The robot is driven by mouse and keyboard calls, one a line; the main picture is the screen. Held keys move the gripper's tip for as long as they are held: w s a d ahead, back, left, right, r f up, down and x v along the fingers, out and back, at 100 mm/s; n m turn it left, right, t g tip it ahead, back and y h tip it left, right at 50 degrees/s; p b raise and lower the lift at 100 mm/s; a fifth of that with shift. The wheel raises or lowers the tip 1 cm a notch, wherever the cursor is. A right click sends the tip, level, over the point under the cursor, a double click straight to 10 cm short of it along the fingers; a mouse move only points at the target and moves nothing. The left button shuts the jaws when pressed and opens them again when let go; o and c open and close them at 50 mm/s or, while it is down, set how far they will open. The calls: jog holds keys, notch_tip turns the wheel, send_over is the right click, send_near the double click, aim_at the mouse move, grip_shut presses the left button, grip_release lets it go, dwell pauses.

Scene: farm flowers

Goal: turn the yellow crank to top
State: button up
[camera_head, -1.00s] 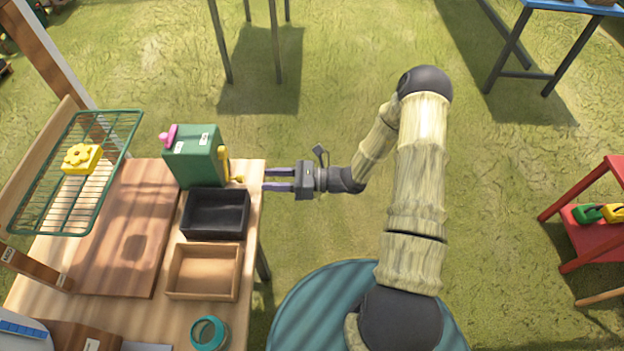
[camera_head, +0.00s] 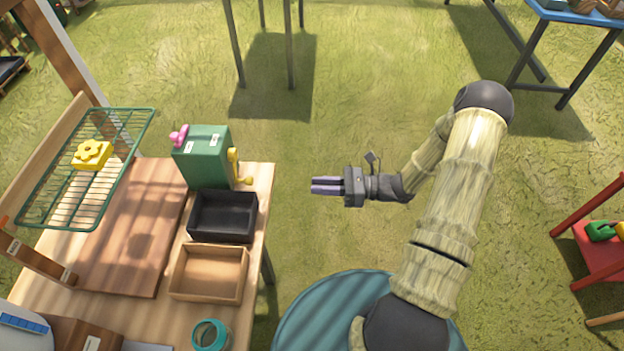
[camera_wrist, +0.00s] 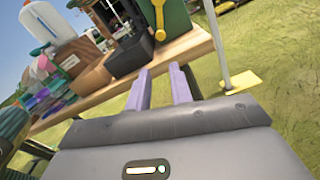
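The green box (camera_head: 205,158) stands at the right back of the wooden table. The yellow crank (camera_head: 234,167) is on its right side, its arm pointing down and its knob (camera_head: 247,181) sticking out low. In the wrist view the crank (camera_wrist: 159,18) hangs down on the green box (camera_wrist: 177,17), ahead of the fingers. My gripper (camera_head: 326,185) is off the table to the right of the crank, clear of it. Its two purple fingers are empty, with a narrow gap that also shows in the wrist view (camera_wrist: 160,88).
A black bin (camera_head: 222,238) and a wooden tray (camera_head: 209,297) sit in front of the box. A pink knob (camera_head: 179,136) is on the box's left side. A wire rack (camera_head: 140,140) holds a yellow flower block (camera_head: 91,155).

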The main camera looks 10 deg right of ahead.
jog(key=shift+s+a+r+n+g, duration=0.15)
jog(key=shift+s+a+n+g, duration=0.15)
jog(key=shift+n+g, duration=0.1)
jog(key=c, duration=0.3)
jog(key=s+n+g+h, duration=0.1)
jog(key=s+n+g, duration=0.1)
jog(key=s+a+r+n+g+h, duration=0.1)
jog(key=s+n+h, duration=0.1)
jog(key=s+r+n+g+h, duration=0.1)
jog(key=s+n+g+h, duration=0.1)
jog(key=n, duration=0.1)
jog(key=shift+s+a+g, duration=0.1)
jog(key=shift+a+g, duration=0.15)
jog(key=shift+g, duration=0.05)
grip_shut()
jog(key=s+d+r+n+t+h, duration=0.2)
jog(key=r+n+h, duration=0.3)
jog(key=n, duration=0.3)
jog(key=s+d+r+n+t+h, duration=0.2)
jog(key=d+r+n+t+h, duration=0.1)
jog(key=r+n+h, duration=0.3)
jog(key=shift+d+r+n+h, duration=0.2)
jog(key=shift+d+n+h, duration=0.25)
jog(key=shift+n+h, duration=0.4)
jog(key=shift+w, duration=0.15)
